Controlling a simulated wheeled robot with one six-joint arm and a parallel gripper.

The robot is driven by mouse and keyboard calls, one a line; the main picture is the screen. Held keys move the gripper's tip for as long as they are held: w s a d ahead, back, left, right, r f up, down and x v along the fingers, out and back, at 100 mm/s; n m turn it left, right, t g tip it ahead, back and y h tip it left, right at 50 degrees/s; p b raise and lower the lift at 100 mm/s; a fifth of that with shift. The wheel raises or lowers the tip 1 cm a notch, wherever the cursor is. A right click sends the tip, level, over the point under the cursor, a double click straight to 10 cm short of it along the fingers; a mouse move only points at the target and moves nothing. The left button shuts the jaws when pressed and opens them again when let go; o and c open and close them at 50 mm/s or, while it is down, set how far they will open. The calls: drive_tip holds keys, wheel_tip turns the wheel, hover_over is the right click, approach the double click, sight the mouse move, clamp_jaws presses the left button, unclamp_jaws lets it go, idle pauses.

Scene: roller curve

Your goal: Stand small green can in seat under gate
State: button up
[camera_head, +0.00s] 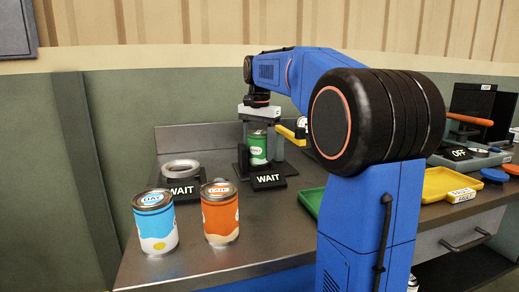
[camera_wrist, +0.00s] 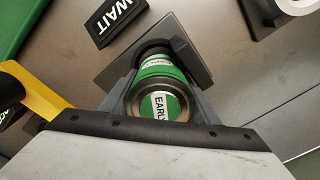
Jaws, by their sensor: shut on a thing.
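The small green can (camera_head: 258,150) stands upright between the fingers of my gripper (camera_head: 258,133), at the back of the counter. In the wrist view I look down on the can's lid (camera_wrist: 160,104), labelled "EARLY". My gripper (camera_wrist: 160,108) is shut on the can, with a grey finger on each side. The can's lower end is at a dark seat (camera_wrist: 190,58) with a raised curved wall. I cannot tell whether the can's base touches the seat floor. A yellow bar (camera_head: 288,131), perhaps part of the gate, is just right of my gripper.
A black "WAIT" sign (camera_head: 268,180) lies in front of the seat. A grey ring seat (camera_head: 181,169) with another "WAIT" sign is to the left. A blue can (camera_head: 155,226) and an orange can (camera_head: 220,216) stand in front. A green tray (camera_head: 311,202) and a yellow tray (camera_head: 438,185) are right.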

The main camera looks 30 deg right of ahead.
sight(258, 131)
drive_tip(key=shift+s+a+f+g, duration=0.15)
drive_tip(key=shift+f+g, duration=0.05)
drive_tip(key=shift+f, duration=0.45)
drive_tip(key=shift+s+a+f+g, duration=0.15)
drive_tip(key=shift+f+g, duration=0.05)
drive_tip(key=shift+f, duration=0.45)
drive_tip(key=o, duration=1.4)
drive_tip(key=shift+s, duration=0.1)
drive_tip(key=shift+c, duration=0.5)
drive_tip(key=shift+r, duration=0.15)
drive_tip(key=shift+w+a+r, duration=0.1)
drive_tip(key=shift+w+r, duration=0.15)
drive_tip(key=shift+r, duration=0.6)
drive_tip(key=shift+c, duration=0.8)
drive_tip(key=shift+w+r, duration=0.1)
drive_tip(key=shift+r, duration=2.3)
drive_tip(key=shift+o, duration=0.4)
drive_tip(key=shift+r, duration=0.5)
drive_tip(key=o, duration=0.5)
drive_tip(key=shift+r, duration=0.2)
drive_tip(key=shift+c, duration=0.2)
drive_tip(key=shift+r, duration=0.55)
